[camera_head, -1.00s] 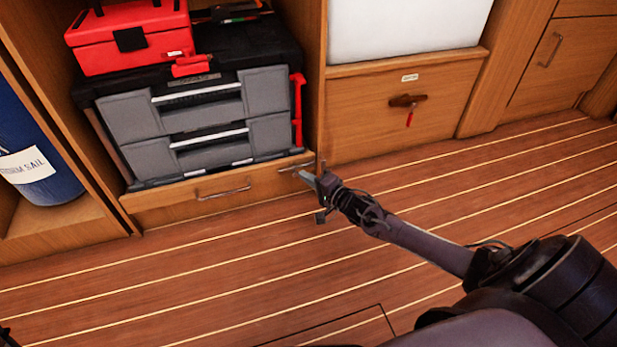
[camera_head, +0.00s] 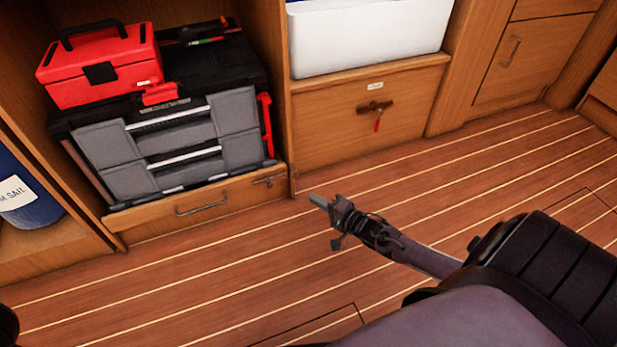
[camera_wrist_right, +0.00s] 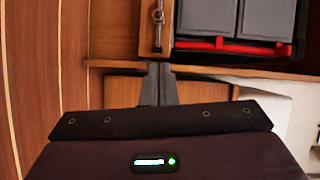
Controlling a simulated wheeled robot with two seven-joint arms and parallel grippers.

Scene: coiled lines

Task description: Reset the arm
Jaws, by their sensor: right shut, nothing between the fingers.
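My right arm comes in from the lower right in the head view. Its gripper (camera_head: 318,202) hangs over the wooden floor, in front of the cabinets and apart from them. In the right wrist view its two fingers (camera_wrist_right: 158,84) lie together, shut with nothing between them. Beyond the fingers that view shows the drawer front with its latch (camera_wrist_right: 158,25) and the grey toolbox (camera_wrist_right: 208,18). My left gripper is not in view; only a dark shape shows at the lower left edge of the head view.
A red toolbox (camera_head: 98,65) sits on a black and grey toolbox (camera_head: 190,145) in the open cabinet, above a low drawer (camera_head: 205,212). A white box (camera_head: 365,35) stands on a locker (camera_head: 355,120) with a wooden toggle. A blue sail bag (camera_head: 32,205) stands left. The striped floor (camera_head: 200,290) is clear.

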